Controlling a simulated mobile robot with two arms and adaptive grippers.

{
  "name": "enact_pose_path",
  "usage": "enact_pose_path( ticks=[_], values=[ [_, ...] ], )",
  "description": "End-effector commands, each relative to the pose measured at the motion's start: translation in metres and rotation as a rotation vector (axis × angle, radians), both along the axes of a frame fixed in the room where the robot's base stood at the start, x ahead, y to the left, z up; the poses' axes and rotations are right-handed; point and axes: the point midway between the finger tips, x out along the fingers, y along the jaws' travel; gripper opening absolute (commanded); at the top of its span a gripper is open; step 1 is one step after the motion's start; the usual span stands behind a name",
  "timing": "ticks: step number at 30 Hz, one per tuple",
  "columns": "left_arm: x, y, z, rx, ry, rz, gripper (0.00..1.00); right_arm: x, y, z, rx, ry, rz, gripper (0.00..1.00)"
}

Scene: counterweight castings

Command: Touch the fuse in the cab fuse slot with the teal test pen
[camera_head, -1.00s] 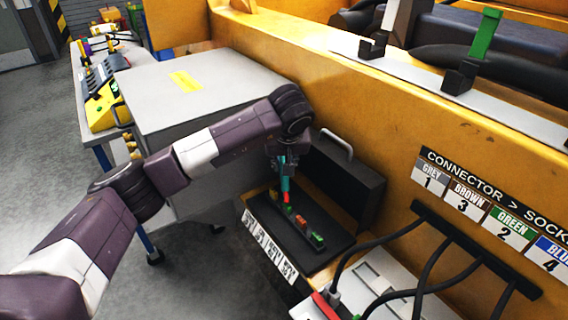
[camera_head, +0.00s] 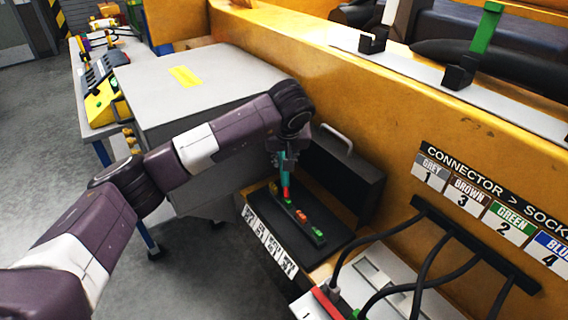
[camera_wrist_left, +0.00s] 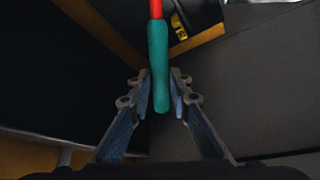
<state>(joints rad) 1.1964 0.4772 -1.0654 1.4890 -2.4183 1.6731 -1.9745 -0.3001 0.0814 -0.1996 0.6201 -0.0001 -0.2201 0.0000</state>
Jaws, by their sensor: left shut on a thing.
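The teal test pen (camera_head: 285,180) is in my left gripper (camera_head: 285,160). It points down, its red tip over the far part of the black fuse block (camera_head: 296,213). In the left wrist view the pen (camera_wrist_left: 158,60) lies between the two fingers (camera_wrist_left: 159,85), its red end pointing away. Several coloured fuses sit in a row on the block, among them an orange-red fuse (camera_head: 302,216) and a green fuse (camera_head: 319,233) nearer the front. The pen's tip hides part of the far fuses; I cannot tell whether it touches one. The slot labels (camera_head: 269,240) are too small to read.
The black box's raised lid (camera_head: 345,170) with a handle stands right behind the block. A grey cabinet (camera_head: 195,90) is to the left. Black cables (camera_head: 428,265) and a connector panel (camera_head: 490,210) are at the right. A yellow wall (camera_head: 390,125) runs behind.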

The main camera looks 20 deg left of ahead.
Motion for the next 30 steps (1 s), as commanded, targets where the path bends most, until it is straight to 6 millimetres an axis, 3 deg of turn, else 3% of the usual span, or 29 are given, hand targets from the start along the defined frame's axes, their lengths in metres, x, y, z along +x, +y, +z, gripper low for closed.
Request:
enact_pose_path(
  ticks=[5,30],
  values=[
    [-0.001,0.0,0.001,0.001,0.003,0.0,0.0,0.0,0.001,0.002,0.002,0.0,0.0,0.85],
    [0.0,0.0,0.053,0.001,0.001,0.0,0.0,0.0,0.003,0.03,0.003,0.0,0.0,0.85]
  ],
)
